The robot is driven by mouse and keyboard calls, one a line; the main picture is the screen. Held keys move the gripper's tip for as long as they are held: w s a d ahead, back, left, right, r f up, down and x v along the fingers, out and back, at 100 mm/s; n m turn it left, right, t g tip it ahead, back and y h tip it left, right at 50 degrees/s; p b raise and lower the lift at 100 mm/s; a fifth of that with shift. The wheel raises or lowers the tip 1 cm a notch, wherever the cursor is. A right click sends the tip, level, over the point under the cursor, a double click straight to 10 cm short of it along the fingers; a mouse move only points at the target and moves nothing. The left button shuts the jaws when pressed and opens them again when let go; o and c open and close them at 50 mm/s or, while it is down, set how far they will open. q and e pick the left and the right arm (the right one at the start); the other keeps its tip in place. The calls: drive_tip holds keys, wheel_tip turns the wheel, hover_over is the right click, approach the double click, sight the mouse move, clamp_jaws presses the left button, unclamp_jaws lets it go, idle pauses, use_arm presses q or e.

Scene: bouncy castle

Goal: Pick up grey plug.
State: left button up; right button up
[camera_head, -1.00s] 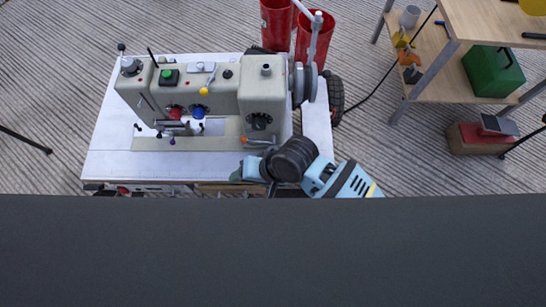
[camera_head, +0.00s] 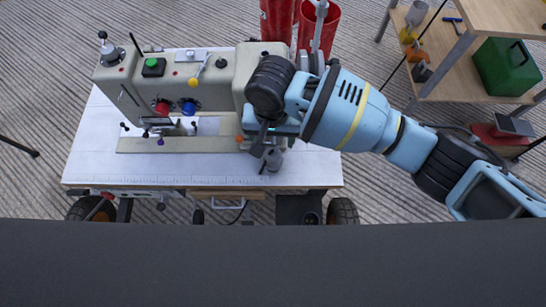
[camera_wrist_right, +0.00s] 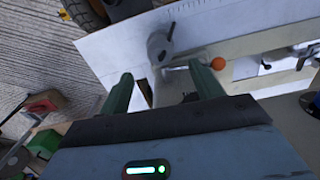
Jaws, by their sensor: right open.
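A grey plug-like piece (camera_head: 273,160) stands on the white sewing table top (camera_head: 90,165), at the right front of the sewing machine (camera_head: 210,90). My right gripper (camera_head: 266,140) is just above and behind it in the head view, partly hidden by my own wrist. In the right wrist view the grey piece (camera_wrist_right: 158,46) shows beyond and between the two green fingertips (camera_wrist_right: 163,82). The fingers are apart, with nothing held between them. I cannot tell whether they touch the piece. My left gripper is in neither view.
An orange-tipped lever (camera_wrist_right: 218,63) on the machine is close to one finger. Red bins (camera_head: 318,28) stand behind the machine. A wooden shelf (camera_head: 470,85) with a green box (camera_head: 506,66) stands at the right. The table's left front is clear.

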sight(273, 152)
wheel_tip(273, 152, down, 4)
drive_tip(key=shift+r+b, duration=0.15)
drive_tip(key=shift+b, duration=0.55)
drive_tip(key=shift+f, duration=0.4)
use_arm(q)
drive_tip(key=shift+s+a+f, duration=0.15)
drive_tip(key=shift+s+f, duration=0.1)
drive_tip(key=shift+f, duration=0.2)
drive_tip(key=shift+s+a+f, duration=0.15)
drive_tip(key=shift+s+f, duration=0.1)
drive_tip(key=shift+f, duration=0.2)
use_arm(e)
drive_tip(key=shift+f, duration=0.1)
drive_tip(key=shift+f, duration=0.2)
wheel_tip(273, 152, down, 7)
drive_tip(key=b, duration=0.3)
drive_tip(key=shift+d+r, duration=0.1)
drive_tip(key=shift+r, duration=0.05)
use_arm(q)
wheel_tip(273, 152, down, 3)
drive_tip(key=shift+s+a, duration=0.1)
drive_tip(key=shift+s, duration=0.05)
use_arm(e)
drive_tip(key=c, duration=1)
